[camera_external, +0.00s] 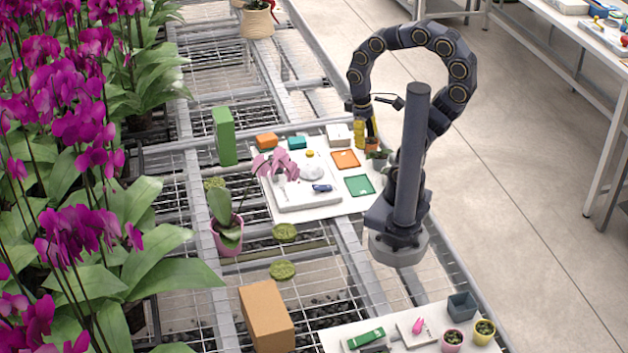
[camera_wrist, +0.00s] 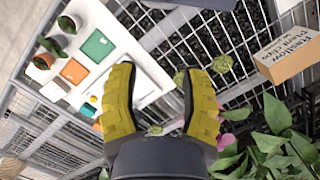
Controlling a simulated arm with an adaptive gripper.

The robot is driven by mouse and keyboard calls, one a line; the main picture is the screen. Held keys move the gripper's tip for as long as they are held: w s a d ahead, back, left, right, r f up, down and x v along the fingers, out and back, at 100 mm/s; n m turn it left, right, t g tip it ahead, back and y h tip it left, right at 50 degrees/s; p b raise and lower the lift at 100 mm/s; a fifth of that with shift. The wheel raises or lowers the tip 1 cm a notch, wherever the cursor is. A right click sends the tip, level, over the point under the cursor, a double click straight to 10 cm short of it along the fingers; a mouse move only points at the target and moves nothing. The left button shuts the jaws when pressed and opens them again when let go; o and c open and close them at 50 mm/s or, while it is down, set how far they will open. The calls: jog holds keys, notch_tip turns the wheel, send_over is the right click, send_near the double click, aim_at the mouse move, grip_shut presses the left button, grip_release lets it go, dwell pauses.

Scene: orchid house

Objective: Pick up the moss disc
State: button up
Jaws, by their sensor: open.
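Three flat green moss discs show in the external view. One (camera_external: 285,232) lies on the wire bench below the white tray, one (camera_external: 282,270) lies nearer the cardboard box, and one (camera_external: 214,184) is behind the potted orchid. In the wrist view a disc (camera_wrist: 222,63) lies just beyond the right fingertip. Another (camera_wrist: 180,78) is partly hidden by that finger. My gripper (camera_wrist: 158,70) has yellow padded fingers spread apart with nothing between them. In the external view my gripper (camera_external: 360,133) hangs over the back right of the tray board, away from the discs.
A cardboard box (camera_external: 266,316) and an upright green block (camera_external: 224,136) stand on the bench. The white tray (camera_external: 308,206) holds small items. Small pots (camera_external: 376,158) are near my gripper.

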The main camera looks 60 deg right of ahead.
dwell(0.4)
jog(key=o, duration=1)
jog(key=shift+c, duration=0.2)
jog(key=shift+a, duration=0.1)
